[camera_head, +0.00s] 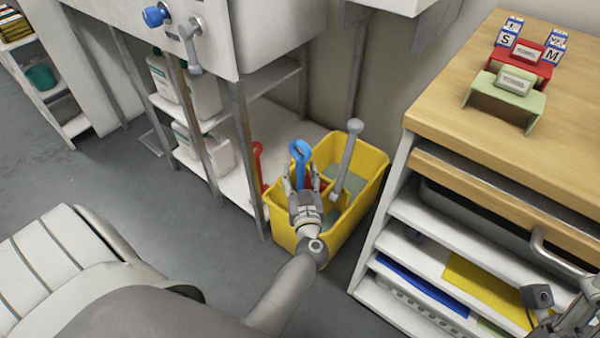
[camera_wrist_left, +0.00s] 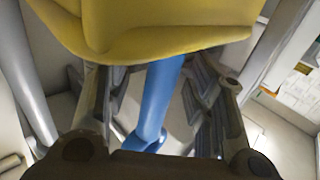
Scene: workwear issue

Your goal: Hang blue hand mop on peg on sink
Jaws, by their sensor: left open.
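The blue hand mop (camera_head: 300,152) stands handle up in a yellow bucket (camera_head: 372,190); its lower part is hidden. My left gripper (camera_head: 302,182) is open at the bucket, close to the blue handle. In the left wrist view the blue handle (camera_wrist_left: 163,92) shows between the two spread fingers (camera_wrist_left: 150,95); I cannot tell whether they touch it. The white sink (camera_head: 255,35) at the top has a blue peg (camera_head: 156,16) on its front, with nothing on it. My right gripper (camera_head: 565,310) is only partly in view at the lower right.
A grey piece (camera_head: 190,45) is on the sink front beside the blue peg. Sink legs (camera_head: 243,150) stand left of the bucket. A wooden-topped cabinet (camera_head: 450,105) stands to the right.

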